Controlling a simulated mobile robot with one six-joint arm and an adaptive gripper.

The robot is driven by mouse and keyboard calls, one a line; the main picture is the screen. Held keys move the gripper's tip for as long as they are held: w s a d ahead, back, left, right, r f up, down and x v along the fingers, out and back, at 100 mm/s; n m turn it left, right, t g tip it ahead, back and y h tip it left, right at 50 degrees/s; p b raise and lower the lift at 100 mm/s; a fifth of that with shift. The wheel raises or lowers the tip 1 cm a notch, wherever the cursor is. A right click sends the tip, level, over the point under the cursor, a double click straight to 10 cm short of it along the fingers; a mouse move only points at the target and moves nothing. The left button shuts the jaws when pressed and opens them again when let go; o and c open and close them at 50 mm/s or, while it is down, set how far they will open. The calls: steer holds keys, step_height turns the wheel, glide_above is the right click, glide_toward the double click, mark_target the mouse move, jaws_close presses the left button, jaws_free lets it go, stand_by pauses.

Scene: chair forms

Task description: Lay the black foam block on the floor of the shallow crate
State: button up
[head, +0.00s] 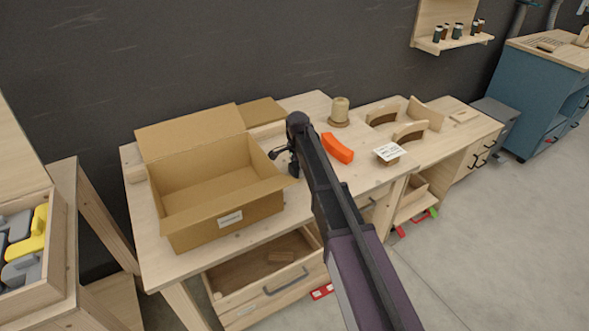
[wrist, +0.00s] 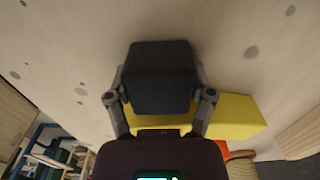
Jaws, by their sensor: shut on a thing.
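My gripper (wrist: 160,98) is shut on the black foam block (wrist: 160,72), with one finger on each side of it in the wrist view. In the head view my gripper (head: 282,154) is above the workbench, just right of the open cardboard box. The block cannot be told apart from the dark gripper there. A low wooden crate (head: 62,270) at the left edge holds several grey and yellow pieces. It is cut off by the frame, and I cannot tell whether it is the shallow crate.
The cardboard box (head: 222,232) stands on the workbench (head: 150,262) with flaps open. An orange piece (head: 337,148), a spool (head: 340,108) and a white card (head: 389,151) are to the right. A drawer (head: 265,299) is open below. A yellow piece (wrist: 236,116) is behind the gripper in the wrist view.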

mark_target(297, 164)
steer(key=shift+r, duration=0.15)
step_height(297, 164, up, 10)
steer(key=p, duration=0.9)
steer(key=shift+f+p, duration=0.2)
steer(key=shift+p, duration=0.2)
step_height(297, 164, up, 16)
steer(key=p, duration=1.6)
steer(key=shift+a+f, duration=0.1)
steer(key=shift+a, duration=0.05)
